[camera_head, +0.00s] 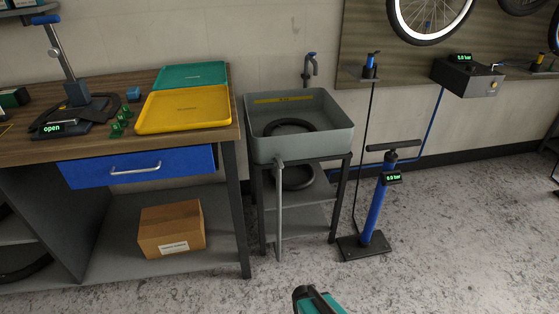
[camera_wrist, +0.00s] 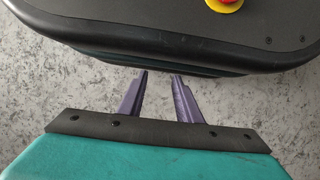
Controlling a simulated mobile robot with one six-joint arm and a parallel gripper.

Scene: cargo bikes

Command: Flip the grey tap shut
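A grey tap (camera_head: 309,70) with a curved spout and a small blue piece on top stands behind the grey sink basin (camera_head: 310,147), against the wall. It is too small to tell whether its handle is turned open or shut, and no water is clearly visible. My gripper (camera_wrist: 160,75) shows in the wrist view with two purple fingers apart and nothing between them. It points at the floor beside my own dark base, away from the tap. The tap is not in the wrist view. In the head view only a teal and black part of my arm shows at the bottom edge.
A dark tyre (camera_head: 288,127) lies in the basin. A grey pipe (camera_head: 279,215) stands at the basin's front. A workbench (camera_head: 190,138) with yellow and green trays is left. A blue floor pump (camera_head: 375,212) stands right of the sink. The speckled floor in front is clear.

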